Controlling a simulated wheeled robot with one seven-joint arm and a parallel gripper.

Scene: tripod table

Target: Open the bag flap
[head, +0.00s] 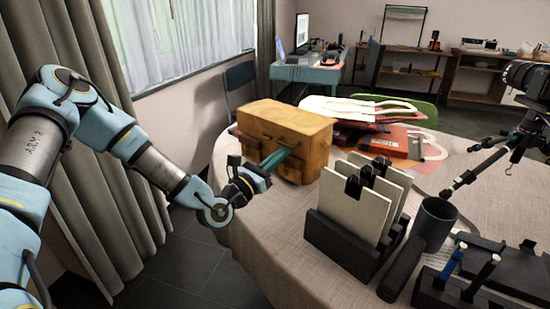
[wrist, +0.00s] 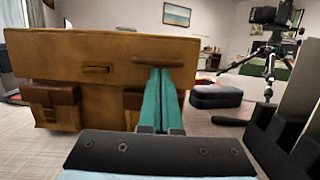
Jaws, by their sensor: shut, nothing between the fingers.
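A tan leather bag (head: 290,135) stands on the round table, its flap down over the front. In the wrist view the bag (wrist: 75,85) fills the left half, with a brown handle strip (wrist: 165,58) near the flap's top right and a smaller tab (wrist: 96,70) to its left. Two brown-flapped pockets show below, one at the left (wrist: 50,95). My gripper (head: 288,151) is shut, its teal fingers together and pointing at the bag's front. In the wrist view the fingertips (wrist: 160,72) are just under the handle strip. I cannot tell whether they touch it.
A black holder with white cards (head: 355,210) stands right of the bag, with a dark cup (head: 433,222) beyond it. A tripod with a camera (head: 525,80) stands at the right. Red books (head: 385,142) lie behind the bag. Bare cloth (head: 265,235) lies in front.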

